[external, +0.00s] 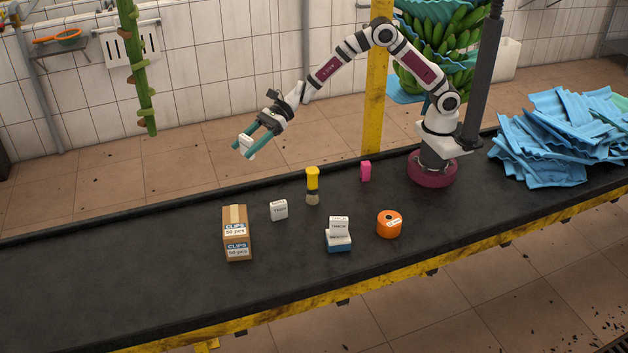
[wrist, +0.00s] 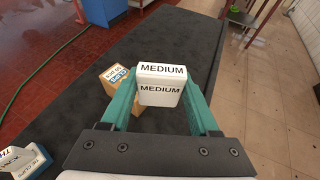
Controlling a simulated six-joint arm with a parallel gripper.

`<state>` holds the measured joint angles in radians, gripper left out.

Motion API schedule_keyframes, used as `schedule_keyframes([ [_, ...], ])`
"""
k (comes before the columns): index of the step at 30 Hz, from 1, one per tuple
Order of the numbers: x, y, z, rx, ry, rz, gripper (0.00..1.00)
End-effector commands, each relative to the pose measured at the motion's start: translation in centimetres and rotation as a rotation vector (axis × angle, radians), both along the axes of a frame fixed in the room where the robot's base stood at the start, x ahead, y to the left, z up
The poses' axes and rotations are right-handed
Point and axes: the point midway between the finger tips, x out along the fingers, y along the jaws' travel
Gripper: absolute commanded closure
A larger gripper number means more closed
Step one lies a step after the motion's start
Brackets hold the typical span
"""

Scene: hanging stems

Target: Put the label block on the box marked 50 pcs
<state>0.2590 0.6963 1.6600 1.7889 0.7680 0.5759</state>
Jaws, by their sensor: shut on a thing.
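The white label block reading MEDIUM (wrist: 161,76) is held between the two teal fingers of my gripper (wrist: 161,94), which is shut on it. In the external view the block (external: 246,143) is up in the air with my gripper (external: 244,149), above and beyond the far edge of the black belt. The brown cardboard box marked CLIPS 50 pcs (external: 237,241) stands on the belt, below and to the left of the gripper in that view. In the wrist view the box (wrist: 115,78) is partly hidden behind the block and the left finger.
On the belt (external: 150,270) are a white THIN block (external: 279,210), a yellow brush (external: 312,182), a pink block (external: 365,171), an orange roll (external: 389,226) and a THICK block (external: 339,228) on a blue-based white piece. Blue sheets (external: 550,140) are piled at right. The belt's left part is clear.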

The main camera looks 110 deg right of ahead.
Motion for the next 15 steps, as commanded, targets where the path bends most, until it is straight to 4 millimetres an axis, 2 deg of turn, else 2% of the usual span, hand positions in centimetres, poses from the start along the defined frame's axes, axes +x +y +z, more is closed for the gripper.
schedule_keyframes([
  [1,-0.2,-1.2,0.1,-0.002,0.0,-0.005,1.0],
  [2,-0.2,-1.3,0.0,-0.002,0.001,-0.003,1.0],
  [5,0.6,0.8,-1.2,0.001,0.004,0.003,1.0],
  [9,2.6,4.9,-4.0,0.0,0.004,0.004,1.0],
  [12,3.8,7.3,-5.6,-0.001,0.003,0.002,1.0],
  [15,4.5,8.7,-6.5,-0.001,0.002,0.001,1.0],
])
